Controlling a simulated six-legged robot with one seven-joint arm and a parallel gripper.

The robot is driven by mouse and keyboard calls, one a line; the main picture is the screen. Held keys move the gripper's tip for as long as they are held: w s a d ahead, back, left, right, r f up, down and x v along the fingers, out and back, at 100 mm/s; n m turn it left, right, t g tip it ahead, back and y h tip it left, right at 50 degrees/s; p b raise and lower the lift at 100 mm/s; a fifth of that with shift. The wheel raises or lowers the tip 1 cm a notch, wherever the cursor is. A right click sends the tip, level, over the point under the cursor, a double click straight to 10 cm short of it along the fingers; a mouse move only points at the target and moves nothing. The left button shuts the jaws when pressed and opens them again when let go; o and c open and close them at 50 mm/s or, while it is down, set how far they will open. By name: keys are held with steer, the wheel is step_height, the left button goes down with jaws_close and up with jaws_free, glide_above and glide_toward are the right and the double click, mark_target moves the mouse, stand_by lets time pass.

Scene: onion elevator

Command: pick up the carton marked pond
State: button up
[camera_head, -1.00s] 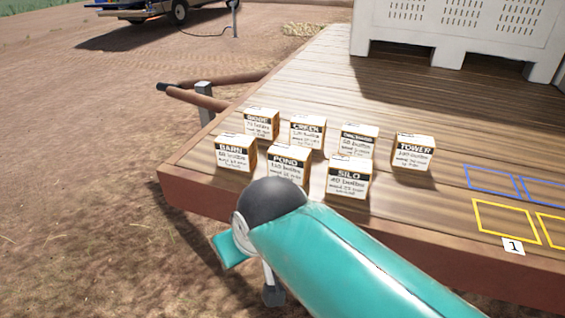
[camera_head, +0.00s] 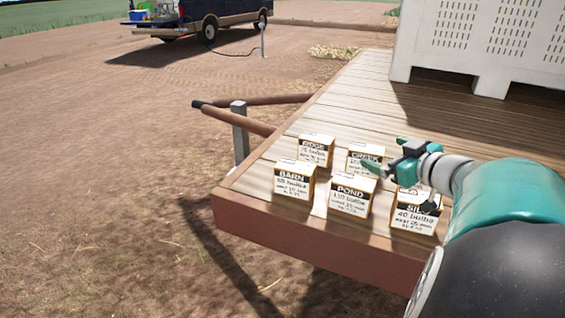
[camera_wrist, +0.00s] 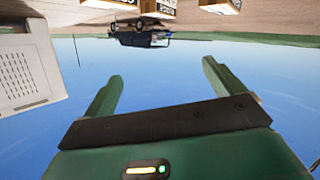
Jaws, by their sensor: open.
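The carton marked POND (camera_head: 351,196) is a small tan box with a black band and white label. It stands upright in the front row on the wooden deck (camera_head: 238,205), between the BARN carton (camera_head: 294,181) and the SILO carton (camera_head: 414,212). My gripper (camera_head: 387,155) is open and empty, in the picture above and right of the POND carton, overlapping the CREEK carton (camera_head: 365,157). In the wrist view my two green fingers (camera_wrist: 160,88) are spread with nothing between them. Cartons show at that view's top edge, their labels too cropped to identify.
The EDGE-like labelled carton (camera_head: 316,150) stands behind BARN. My arm hides the deck's right side. A white slatted bin (camera_head: 480,45) stands at the back right. A brown railing (camera_head: 250,101) and grey post lie beyond the deck's left edge. A vehicle (camera_head: 205,22) is far back.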

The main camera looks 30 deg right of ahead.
mark_target(358, 182)
steer(key=s+d+f+g+y, duration=0.1)
steer(key=s+f+g+y, duration=0.1)
steer(key=s+f+y, duration=0.4)
steer(key=w+a+f, duration=0.1)
steer(key=w, duration=0.2)
steer(key=w+a+f+h, duration=0.1)
steer(key=w+f, duration=0.1)
steer(key=w, duration=0.2)
steer(key=w+a+f+h, duration=0.1)
steer(key=w, duration=0.2)
steer(key=shift+w+f, duration=0.2)
steer(key=shift+w, duration=0.1)
steer(key=c, duration=2)
